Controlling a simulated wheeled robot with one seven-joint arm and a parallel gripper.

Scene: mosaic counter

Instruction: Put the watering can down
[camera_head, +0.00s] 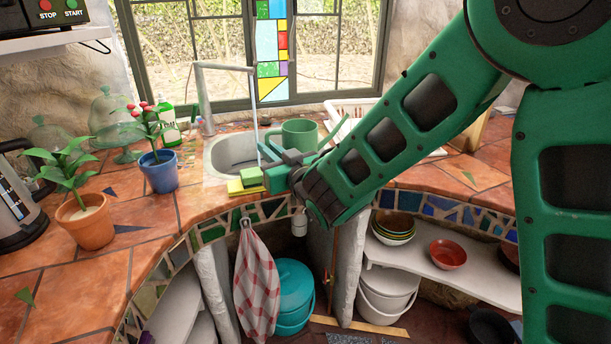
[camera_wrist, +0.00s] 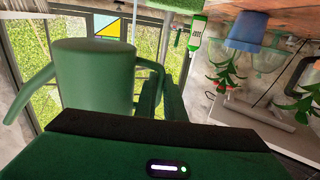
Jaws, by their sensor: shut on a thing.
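The green watering can (camera_head: 299,134) is upright at the right side of the sink in the head view. My gripper (camera_head: 283,165) is at its near side, shut on what looks like its handle. In the wrist view, the can's body (camera_wrist: 95,78) fills the left, with its spout reaching out to the left. The dark green fingers (camera_wrist: 160,98) of my gripper are at the handle on the right. My gripper hides the can's lower part in the head view, so I cannot tell if its base touches anything.
The sink (camera_head: 232,152) with its grey tap (camera_head: 203,100) is left of the can. A yellow and green sponge (camera_head: 238,187) lies on the front edge. A blue-potted plant (camera_head: 160,172) and an orange-potted plant (camera_head: 88,222) stand left, with free tiles (camera_head: 140,215) between. A white rack (camera_head: 350,108) is right.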

